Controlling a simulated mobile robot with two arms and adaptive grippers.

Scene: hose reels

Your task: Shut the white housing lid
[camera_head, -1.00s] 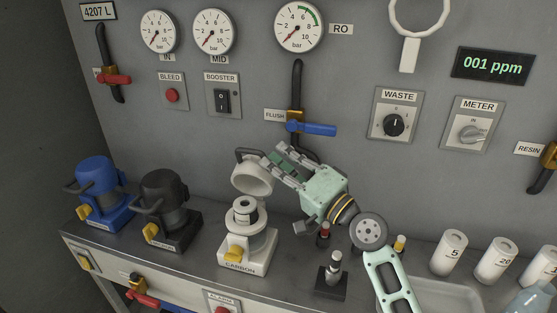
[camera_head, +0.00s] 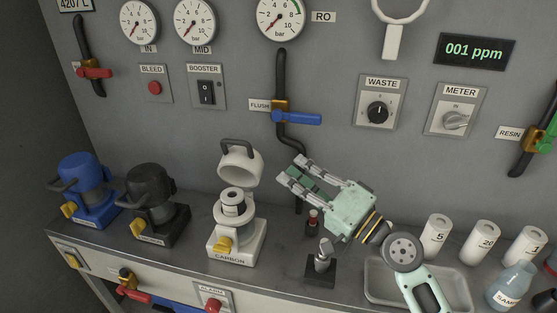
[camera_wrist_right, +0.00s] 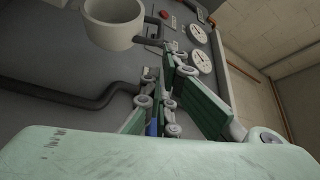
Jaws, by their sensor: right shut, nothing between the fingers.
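The white housing (camera_head: 236,236) labelled CARBON stands on the bench with a yellow latch (camera_head: 223,245) at its front. Its white lid (camera_head: 240,165) is open, tilted up and back behind the body, with a dark handle at the top. A white cartridge (camera_head: 232,202) shows inside the body. My right gripper (camera_head: 287,172) is shut and empty, to the right of the lid and apart from it. In the right wrist view the lid (camera_wrist_right: 114,24) is at the upper left, beside the gripper fingers (camera_wrist_right: 165,75). My left gripper is not in view.
Blue (camera_head: 88,190) and black (camera_head: 157,203) housings stand left of the white one. A small stand (camera_head: 323,264) is below my right gripper. A tray (camera_head: 452,292), white cartridges (camera_head: 482,241) and a sample bottle (camera_head: 510,285) are at right. A pipe with a blue-handled valve (camera_head: 296,118) runs behind.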

